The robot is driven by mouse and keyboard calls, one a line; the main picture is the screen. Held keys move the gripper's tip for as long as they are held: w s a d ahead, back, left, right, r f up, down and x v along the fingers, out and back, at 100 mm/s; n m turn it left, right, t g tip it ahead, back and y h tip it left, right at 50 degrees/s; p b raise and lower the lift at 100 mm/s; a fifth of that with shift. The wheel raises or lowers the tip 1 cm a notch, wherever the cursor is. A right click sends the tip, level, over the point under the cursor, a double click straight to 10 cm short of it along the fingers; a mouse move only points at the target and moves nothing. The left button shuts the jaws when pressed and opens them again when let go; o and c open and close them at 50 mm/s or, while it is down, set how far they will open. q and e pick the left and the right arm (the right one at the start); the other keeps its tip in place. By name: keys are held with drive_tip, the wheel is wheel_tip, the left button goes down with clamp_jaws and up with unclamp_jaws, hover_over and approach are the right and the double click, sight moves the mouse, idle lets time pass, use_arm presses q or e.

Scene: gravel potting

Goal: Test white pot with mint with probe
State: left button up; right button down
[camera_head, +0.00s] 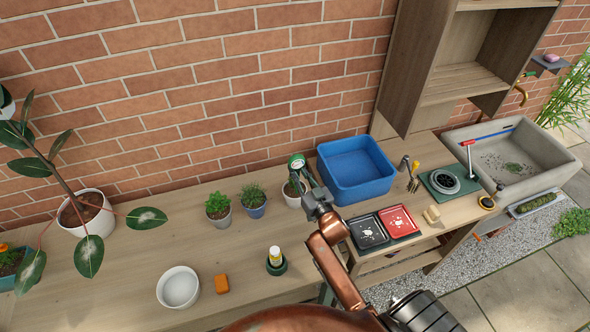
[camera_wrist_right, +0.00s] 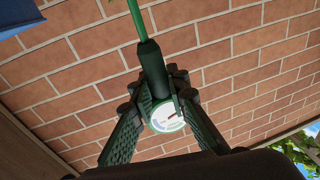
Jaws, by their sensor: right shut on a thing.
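A white pot (camera_head: 292,201) with a small green plant stands on the bench by the wall, left of the blue basin. My right gripper (camera_head: 302,177) is just in front of and above it and hides part of it and its plant. The right gripper is shut on the probe (camera_head: 297,162), whose green head with a white dial shows above the pot. In the right wrist view the probe's dial (camera_wrist_right: 167,116) sits between the fingers, and its green rod runs out of the top edge. The rod tip is out of sight, so contact with the soil cannot be told. My left gripper is not in view.
A blue pot (camera_head: 253,208) and a grey pot (camera_head: 221,220) with plants stand left of the white pot. The blue basin (camera_head: 355,168) is close on the right.

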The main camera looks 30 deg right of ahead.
drive_tip(key=shift+f, duration=0.25)
idle(0.4)
drive_tip(key=shift+f+b, duration=0.95)
drive_tip(key=shift+f, duration=0.5)
drive_tip(key=shift+f+b, duration=0.3)
drive_tip(key=shift+f, duration=0.25)
idle(1.8)
drive_tip(key=c, duration=1.8)
unclamp_jaws()
drive_tip(key=s+f, duration=0.1)
drive_tip(key=s, duration=1.1)
drive_tip(key=shift+a, duration=0.35)
drive_tip(key=shift+f, duration=0.15)
